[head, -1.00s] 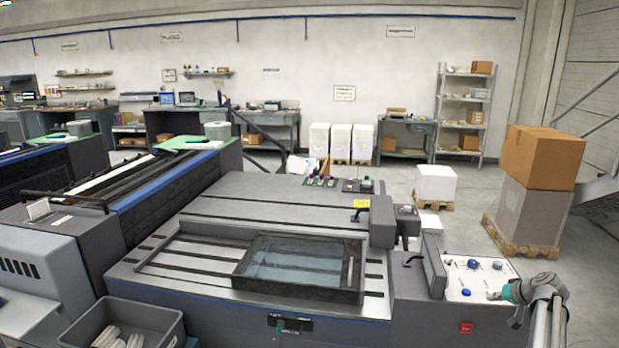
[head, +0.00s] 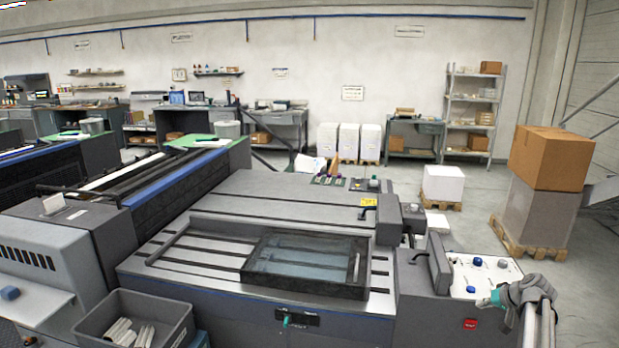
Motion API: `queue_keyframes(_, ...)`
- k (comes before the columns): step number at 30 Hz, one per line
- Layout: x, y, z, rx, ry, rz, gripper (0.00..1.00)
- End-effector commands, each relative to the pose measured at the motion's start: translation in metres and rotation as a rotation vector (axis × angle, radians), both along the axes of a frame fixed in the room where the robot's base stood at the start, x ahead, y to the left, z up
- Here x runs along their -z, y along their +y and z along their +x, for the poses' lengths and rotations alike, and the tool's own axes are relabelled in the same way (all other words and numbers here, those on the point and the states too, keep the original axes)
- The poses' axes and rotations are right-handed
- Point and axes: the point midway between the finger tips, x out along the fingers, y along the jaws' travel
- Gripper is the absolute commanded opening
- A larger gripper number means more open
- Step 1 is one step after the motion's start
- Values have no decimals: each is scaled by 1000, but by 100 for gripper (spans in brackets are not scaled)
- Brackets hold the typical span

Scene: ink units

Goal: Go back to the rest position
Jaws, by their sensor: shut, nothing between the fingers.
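My gripper (head: 489,299) is at the lower right in the head view, at the end of my grey arm. Its teal fingertips point left and are shut with nothing held. It appears over or in front of the lower edge of the white control panel (head: 487,268); the height between them cannot be told. The panel carries blue knobs (head: 477,262) and a few small controls. My arm's lower part runs out of the bottom of the picture.
The grey machine bed (head: 215,268) with a dark frame (head: 362,268) fills the middle. A grey bin (head: 180,322) with pale rolls stands lower left. A red button (head: 470,324) is below the panel. A cardboard box (head: 550,158) stands on a stack at right; floor before it is clear.

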Motion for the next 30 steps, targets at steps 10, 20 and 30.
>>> queue_keyframes(10,15,97,-11,-95,127,-38,0)
queue_keyframes(20,31,206,-43,-197,292,-120,0)
queue_keyframes(30,42,296,-94,-277,440,-242,0)
